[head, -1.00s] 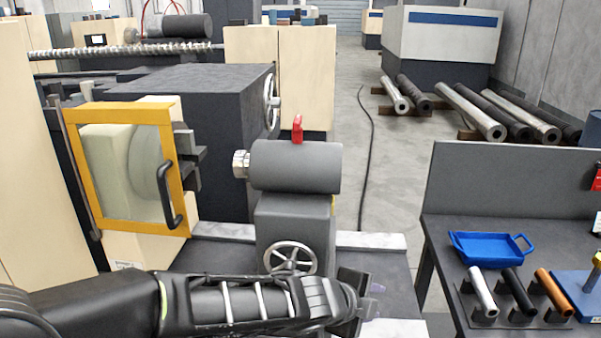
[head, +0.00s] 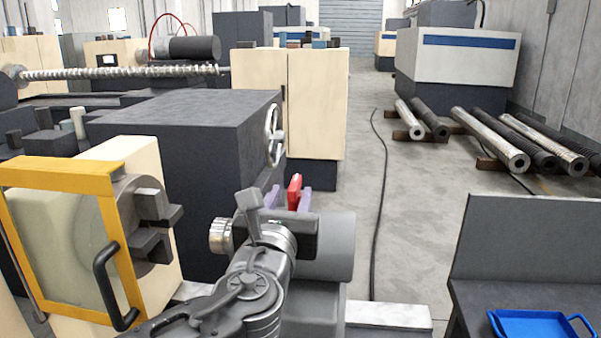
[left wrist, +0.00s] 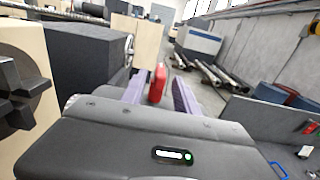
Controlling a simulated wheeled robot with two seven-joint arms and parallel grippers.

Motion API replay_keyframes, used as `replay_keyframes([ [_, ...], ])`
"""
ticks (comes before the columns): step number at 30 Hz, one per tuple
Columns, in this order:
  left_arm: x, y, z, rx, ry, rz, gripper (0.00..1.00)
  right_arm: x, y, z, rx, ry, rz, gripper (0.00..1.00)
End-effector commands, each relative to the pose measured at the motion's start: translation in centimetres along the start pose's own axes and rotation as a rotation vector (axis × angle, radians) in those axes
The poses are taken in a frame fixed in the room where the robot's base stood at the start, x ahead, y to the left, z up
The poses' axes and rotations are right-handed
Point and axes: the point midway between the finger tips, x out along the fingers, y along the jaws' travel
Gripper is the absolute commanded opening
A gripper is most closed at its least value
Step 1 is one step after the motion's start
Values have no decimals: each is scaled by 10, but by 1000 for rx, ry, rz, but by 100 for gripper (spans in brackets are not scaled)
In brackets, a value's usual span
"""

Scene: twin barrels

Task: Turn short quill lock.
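The short quill lock is a red lever (head: 294,192) standing on top of the grey tailstock barrel (head: 335,245). My left gripper (head: 288,197) reaches over the barrel with its two purple fingers, one on each side of the red lever. In the left wrist view the red lever (left wrist: 157,84) stands upright between the fingers (left wrist: 158,95), with a gap visible on both sides. The left gripper looks open and not closed on it. The lever's base is hidden by the gripper body. My right gripper is not in view.
A chuck (head: 150,215) and a yellow-framed guard door (head: 65,170) with a black handle are at the left. A handwheel (head: 273,135) is on the dark headstock block behind. A bench (head: 520,240) with a blue tray (head: 535,324) stands at the right.

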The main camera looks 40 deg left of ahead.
Motion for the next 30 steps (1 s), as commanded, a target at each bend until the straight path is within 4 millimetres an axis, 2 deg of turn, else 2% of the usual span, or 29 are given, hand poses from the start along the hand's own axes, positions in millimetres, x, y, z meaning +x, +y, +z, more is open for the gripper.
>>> replay_keyframes([
  [8, 0, 0, -1, -3, 3, -1, 36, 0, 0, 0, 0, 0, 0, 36],
  [13, 8, 0, -1, -4, 5, -1, 36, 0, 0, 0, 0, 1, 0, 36],
  [24, 61, -1, -1, -4, 6, -2, 36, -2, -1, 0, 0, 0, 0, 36],
  [30, 78, -1, -2, -5, 4, -2, 36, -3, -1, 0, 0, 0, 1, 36],
])
